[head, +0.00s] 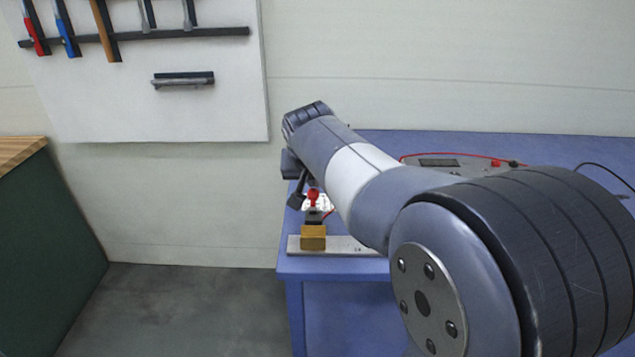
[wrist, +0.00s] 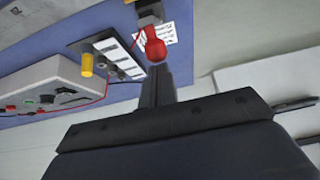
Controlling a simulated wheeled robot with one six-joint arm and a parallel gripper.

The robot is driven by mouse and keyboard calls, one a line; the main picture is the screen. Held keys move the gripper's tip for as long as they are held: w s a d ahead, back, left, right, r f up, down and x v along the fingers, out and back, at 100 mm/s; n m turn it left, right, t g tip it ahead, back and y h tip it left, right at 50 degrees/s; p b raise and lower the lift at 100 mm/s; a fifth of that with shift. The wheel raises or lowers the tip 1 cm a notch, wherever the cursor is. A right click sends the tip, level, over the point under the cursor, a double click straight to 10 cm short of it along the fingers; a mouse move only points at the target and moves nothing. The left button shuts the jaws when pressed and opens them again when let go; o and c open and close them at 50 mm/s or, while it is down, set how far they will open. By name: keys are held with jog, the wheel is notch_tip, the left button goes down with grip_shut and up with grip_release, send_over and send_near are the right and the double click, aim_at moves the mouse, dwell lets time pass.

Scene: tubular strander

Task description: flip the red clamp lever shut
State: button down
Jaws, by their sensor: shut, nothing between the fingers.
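The red clamp lever (head: 313,196) shows its rounded red end above a dark clamp body, near the left end of the blue bench. Its red end also shows in the wrist view (wrist: 155,47), just beyond my fingertips. My gripper (head: 296,200) is at the lever's left in the head view, with its fingers pointing down. In the wrist view my gripper (wrist: 158,70) is shut and empty, its tips beside or touching the red end; I cannot tell which. The lever's lower part and pivot are mostly hidden.
A brass block (head: 313,238) sits on a pale metal plate (head: 350,246) at the bench's front left. A grey instrument box (wrist: 50,88) with red and black leads and a yellow post (wrist: 87,65) are nearby. A tool board (head: 150,110) hangs on the wall.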

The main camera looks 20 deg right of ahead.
aim_at(313, 196)
jog(key=shift+s+a+f+t+h+b, duration=0.3)
jog(key=shift+s+f+t+b, duration=0.35)
jog(key=shift+b, duration=1.6)
jog(key=shift+s+a+f+t+h+b, duration=0.35)
jog(key=shift+s+t+b, duration=0.35)
jog(key=shift+b, duration=1.55)
jog(key=s+f+t+b, duration=0.1)
jog(key=t+b, duration=0.1)
jog(key=b, duration=0.5)
jog(key=s+a+f+t+h+b, duration=0.1)
jog(key=s+t+b, duration=0.1)
jog(key=b, duration=0.5)
jog(key=shift+f+h, duration=0.25)
jog(key=shift+f, duration=0.1)
jog(key=shift+s+a+f+b, duration=0.1)
jog(key=shift+s+f+b, duration=0.05)
jog(key=shift+b, duration=0.65)
jog(key=shift+s+a+f+b, duration=0.1)
jog(key=shift+s+f+b, duration=0.05)
jog(key=shift+b, duration=0.5)
jog(key=shift+f, duration=0.15)
